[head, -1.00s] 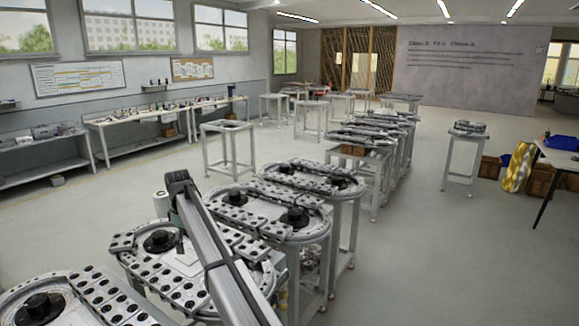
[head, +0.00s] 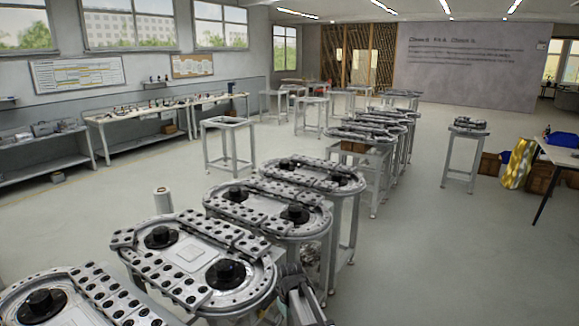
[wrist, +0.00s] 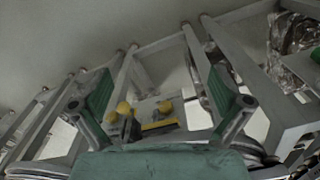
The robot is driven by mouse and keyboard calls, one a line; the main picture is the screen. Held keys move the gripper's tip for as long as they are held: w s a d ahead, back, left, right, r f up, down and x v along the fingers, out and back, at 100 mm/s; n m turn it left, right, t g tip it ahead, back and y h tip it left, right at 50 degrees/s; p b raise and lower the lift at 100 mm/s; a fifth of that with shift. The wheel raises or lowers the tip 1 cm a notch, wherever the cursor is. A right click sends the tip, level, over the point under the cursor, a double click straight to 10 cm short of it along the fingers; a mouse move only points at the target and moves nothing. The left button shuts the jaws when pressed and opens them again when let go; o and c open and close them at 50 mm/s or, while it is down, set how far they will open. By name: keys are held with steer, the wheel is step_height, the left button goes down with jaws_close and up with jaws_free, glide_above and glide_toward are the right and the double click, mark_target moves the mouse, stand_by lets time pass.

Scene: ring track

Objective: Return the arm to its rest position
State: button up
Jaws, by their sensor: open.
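My gripper (wrist: 160,98) is in the wrist view, with its two green-padded fingers spread wide apart. No object is held between them. Beyond the fingers, small yellow-topped parts (wrist: 165,105) and a yellow bar (wrist: 160,126) show among grey frame legs; I cannot tell what they belong to. In the head view, part of my arm (head: 301,296) shows low at the bottom edge, beside the near ring track (head: 262,292). The gripper itself cannot be made out there.
Several oval ring tracks on frame stands run in a row from the near left to the back. In the wrist view, grey frame legs (wrist: 195,75) and clear-wrapped items (wrist: 290,35) are close. A white roll (head: 163,201) stands behind the near track. Open floor (head: 430,260) lies to the right.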

steer(key=s+d+f+m, duration=0.4)
steer(key=s+d+f, duration=0.1)
steer(key=s+d, duration=0.5)
steer(key=s+d+f+m, duration=0.35)
steer(key=s+d, duration=0.35)
steer(key=s, duration=0.5)
steer(key=s+f+g+b, duration=0.6)
steer(key=s+f+b, duration=0.4)
steer(key=s+f, duration=1.7)
steer(key=shift+s+f+g, duration=0.35)
steer(key=shift+f+g, duration=0.05)
steer(key=shift+f, duration=0.35)
steer(key=shift+a, duration=0.1)
